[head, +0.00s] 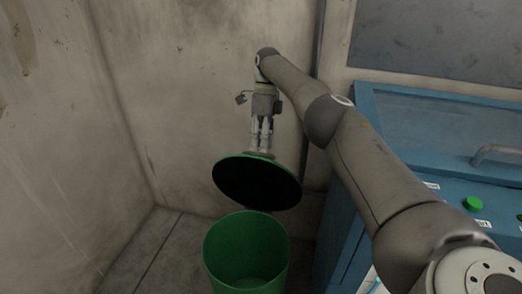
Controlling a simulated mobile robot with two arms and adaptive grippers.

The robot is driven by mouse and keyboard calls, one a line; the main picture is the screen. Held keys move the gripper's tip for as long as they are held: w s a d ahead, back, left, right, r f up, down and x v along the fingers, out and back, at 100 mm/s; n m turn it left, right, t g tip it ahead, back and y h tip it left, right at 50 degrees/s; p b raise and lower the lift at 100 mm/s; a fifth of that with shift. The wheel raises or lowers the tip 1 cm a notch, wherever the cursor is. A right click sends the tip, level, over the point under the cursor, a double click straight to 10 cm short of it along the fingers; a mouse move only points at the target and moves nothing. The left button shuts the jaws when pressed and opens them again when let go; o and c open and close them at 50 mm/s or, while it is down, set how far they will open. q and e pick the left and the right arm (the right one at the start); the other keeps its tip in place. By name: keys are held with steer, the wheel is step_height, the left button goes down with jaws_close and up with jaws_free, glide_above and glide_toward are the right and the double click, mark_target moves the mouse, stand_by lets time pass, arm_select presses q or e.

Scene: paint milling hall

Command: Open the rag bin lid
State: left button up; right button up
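The green rag bin (245,262) stands on the floor at the bottom middle, its mouth open and its green inner wall showing. Its round lid (257,183) is raised behind the mouth, with the dark underside facing me and a green rim. My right gripper (259,151) points down at the lid's top edge. Its two fingers are close together and their tips meet the rim, seemingly closed on it; the lid hides the exact contact. My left gripper is not in view.
A blue machine cabinet (345,187) with a green button (473,203) and a metal handle (497,152) stands right of the bin, under my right arm. Bare walls close in behind and at left. The floor (165,262) left of the bin is clear.

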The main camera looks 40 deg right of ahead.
step_height(320, 180, up, 6)
steer(key=shift+r, duration=0.2)
steer(key=shift+s+a+f, duration=0.1)
steer(key=shift+f, duration=0.05)
stand_by(0.4)
